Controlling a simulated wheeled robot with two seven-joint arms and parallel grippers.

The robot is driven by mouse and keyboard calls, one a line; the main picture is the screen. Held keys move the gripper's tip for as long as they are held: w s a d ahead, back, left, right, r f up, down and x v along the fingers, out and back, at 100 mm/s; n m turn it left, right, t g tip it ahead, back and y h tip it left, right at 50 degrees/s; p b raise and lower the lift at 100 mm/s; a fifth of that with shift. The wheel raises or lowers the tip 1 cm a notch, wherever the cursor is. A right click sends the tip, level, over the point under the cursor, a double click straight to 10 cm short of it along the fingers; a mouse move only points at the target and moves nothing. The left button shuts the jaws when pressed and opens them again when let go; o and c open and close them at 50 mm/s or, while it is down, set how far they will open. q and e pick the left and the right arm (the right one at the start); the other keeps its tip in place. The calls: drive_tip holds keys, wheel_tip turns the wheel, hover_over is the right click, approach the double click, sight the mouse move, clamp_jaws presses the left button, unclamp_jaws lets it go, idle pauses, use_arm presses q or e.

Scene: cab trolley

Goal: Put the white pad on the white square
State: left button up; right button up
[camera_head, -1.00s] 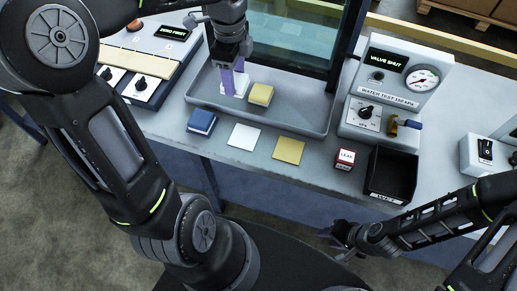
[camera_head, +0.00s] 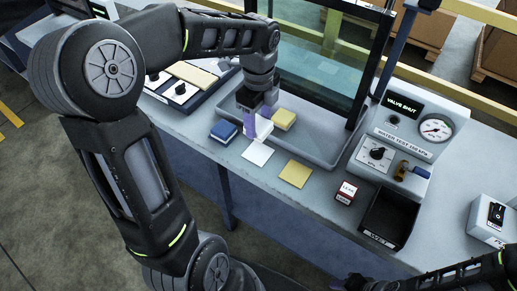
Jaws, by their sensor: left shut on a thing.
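My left gripper (camera_head: 257,123), with purple fingers, is shut on the white pad (camera_head: 265,129), which is partly hidden by the fingers. It holds the pad by the front edge of the grey tray, just behind the white square (camera_head: 257,154) in the picture. The white square lies flat and bare on the bench. A yellow pad (camera_head: 284,119) is in the tray, right of my gripper. A yellow square (camera_head: 295,174) lies on the bench, and a blue pad (camera_head: 224,131) lies to its left. My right gripper (camera_head: 352,283) shows only dimly at the bottom edge.
The grey tray (camera_head: 330,151) lies behind the squares, below a glass panel (camera_head: 325,60). A small red-and-white LEAK block (camera_head: 346,192) and a black bin (camera_head: 388,218) stand to the right. The water test box (camera_head: 400,146) with a gauge is behind them.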

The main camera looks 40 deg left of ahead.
use_arm(q)
drive_tip(key=shift+f, duration=2.8)
drive_tip(key=shift+f, duration=1.85)
drive_tip(key=shift+f, duration=0.15)
drive_tip(key=o, duration=1.4)
wheel_tip(320, 180, up, 12)
drive_tip(key=shift+r, duration=0.15)
